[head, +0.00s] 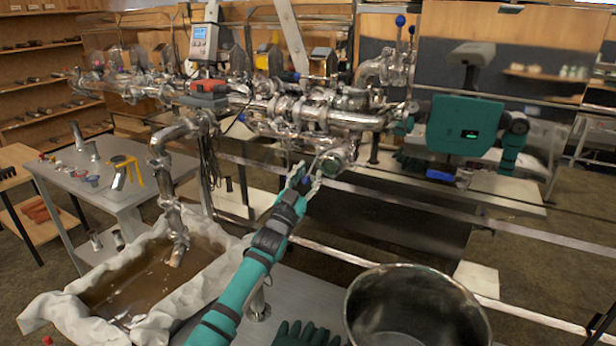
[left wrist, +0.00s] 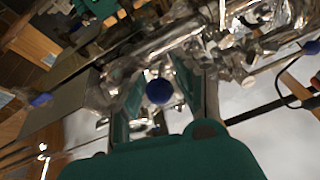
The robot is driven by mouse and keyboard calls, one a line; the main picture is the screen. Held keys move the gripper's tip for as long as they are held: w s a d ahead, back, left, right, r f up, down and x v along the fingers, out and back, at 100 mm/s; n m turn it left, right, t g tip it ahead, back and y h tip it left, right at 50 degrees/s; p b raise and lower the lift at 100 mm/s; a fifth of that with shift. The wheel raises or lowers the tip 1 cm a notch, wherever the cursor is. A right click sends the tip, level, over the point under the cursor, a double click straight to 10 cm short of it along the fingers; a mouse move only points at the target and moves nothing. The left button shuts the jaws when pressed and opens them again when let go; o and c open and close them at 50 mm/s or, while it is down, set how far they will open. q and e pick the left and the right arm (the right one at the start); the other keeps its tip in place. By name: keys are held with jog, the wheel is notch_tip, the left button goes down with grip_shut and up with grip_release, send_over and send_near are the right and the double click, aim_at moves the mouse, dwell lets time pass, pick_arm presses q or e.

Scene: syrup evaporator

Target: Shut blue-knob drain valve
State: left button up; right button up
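My left gripper (head: 303,180) is at the front end of the steel pipework, just below a round fitting (head: 333,160). In the left wrist view a round blue knob (left wrist: 159,91) sits between the two fingers of the left gripper (left wrist: 165,95). The fingers are spread, with a gap on both sides of the knob. In the head view the knob is mostly hidden by the gripper. The valve's lever and its angle are hard to make out. My right gripper is not in view.
A cloth-lined tub of brown liquid (head: 150,275) stands left of my arm, under a steel downpipe (head: 170,225). A large steel pot (head: 415,305) and dark green gloves (head: 305,335) are at the front.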

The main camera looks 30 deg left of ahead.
pick_arm(q)
jog(key=v, duration=0.7)
jog(key=shift+s+f, duration=0.1)
jog(key=shift+s, duration=0.2)
jog(key=shift+c, duration=0.2)
